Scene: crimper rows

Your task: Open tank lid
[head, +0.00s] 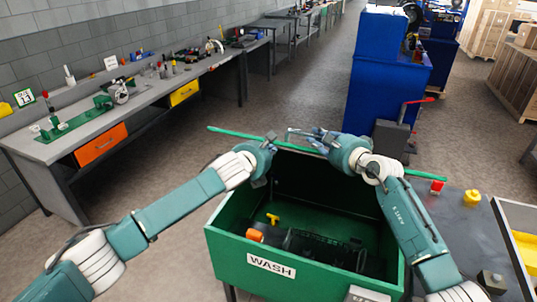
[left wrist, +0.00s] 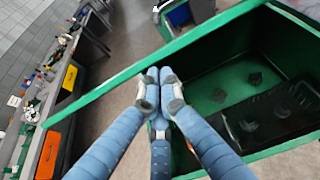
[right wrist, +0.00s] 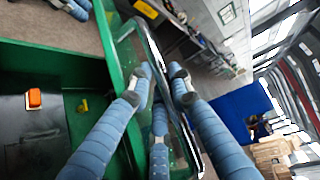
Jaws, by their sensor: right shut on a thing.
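The green tank (head: 228,257) marked WASH is uncovered, with its dark inside visible. Its green lid (head: 228,132) is raised above it and shows edge-on as a thin strip; the lid also crosses the left wrist view (left wrist: 112,82). My right gripper (head: 325,142) is shut on the lid's metal handle (right wrist: 155,45), with its fingers around the bar in the right wrist view (right wrist: 160,85). Contact with the lid is unclear.
Inside the tank lie an orange piece (head: 254,235), a yellow piece (head: 272,218) and dark parts. A workbench (head: 70,143) runs along the left wall. A blue cabinet (head: 375,85) stands behind the tank. A grey table (head: 470,215) holds a yellow item (head: 472,198).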

